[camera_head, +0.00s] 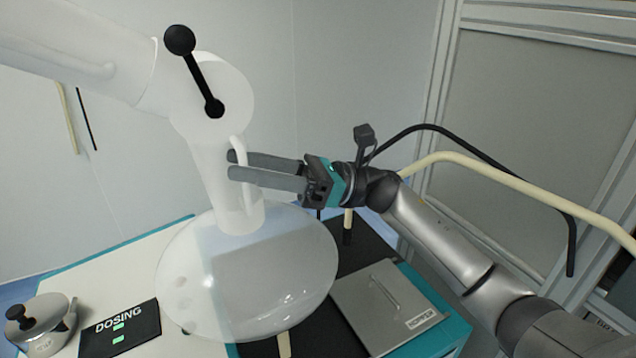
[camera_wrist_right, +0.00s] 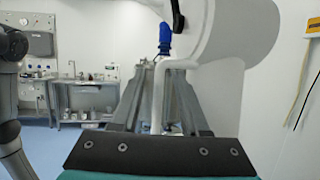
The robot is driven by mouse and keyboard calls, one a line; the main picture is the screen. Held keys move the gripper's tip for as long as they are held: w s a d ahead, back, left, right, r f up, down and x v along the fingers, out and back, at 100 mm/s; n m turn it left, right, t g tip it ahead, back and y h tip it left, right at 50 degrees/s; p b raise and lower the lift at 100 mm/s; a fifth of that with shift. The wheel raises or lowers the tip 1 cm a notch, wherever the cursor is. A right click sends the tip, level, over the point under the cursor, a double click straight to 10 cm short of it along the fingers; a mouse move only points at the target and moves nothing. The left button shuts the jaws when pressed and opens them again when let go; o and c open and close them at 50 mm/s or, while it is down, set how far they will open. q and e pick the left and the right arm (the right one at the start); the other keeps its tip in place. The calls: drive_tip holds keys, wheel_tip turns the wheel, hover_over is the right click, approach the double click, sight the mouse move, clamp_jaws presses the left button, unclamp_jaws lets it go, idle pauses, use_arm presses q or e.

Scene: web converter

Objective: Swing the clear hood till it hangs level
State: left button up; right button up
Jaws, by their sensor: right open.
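The clear hood (camera_head: 270,285) is a wide transparent dome hanging over the bench from a white jointed arm (camera_head: 70,45). It looks tilted. A white neck (camera_head: 218,185) joins it to the arm and carries a pale bar handle (camera_head: 240,146). My right gripper (camera_head: 233,165) reaches in from the right at the handle, its grey fingers apart. In the right wrist view the white handle (camera_wrist_right: 157,95) stands between the two open fingers (camera_wrist_right: 157,72); I cannot tell whether either touches it. A black ball-ended lever (camera_head: 196,75) sits on the joint. My left gripper is out of view.
Below the hood is a bench with a lidded metal pot (camera_head: 45,325), a black DOSING sign (camera_head: 120,328) and a grey metal plate with a handle (camera_head: 385,305). A cream rail (camera_head: 500,178) and black cable run at the right. A sink counter (camera_wrist_right: 75,95) stands far behind.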

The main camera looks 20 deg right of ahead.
drive_tip(key=b+v, duration=0.2)
drive_tip(key=v, duration=0.9)
drive_tip(key=shift+b, duration=0.35)
drive_tip(key=shift+d, duration=0.2)
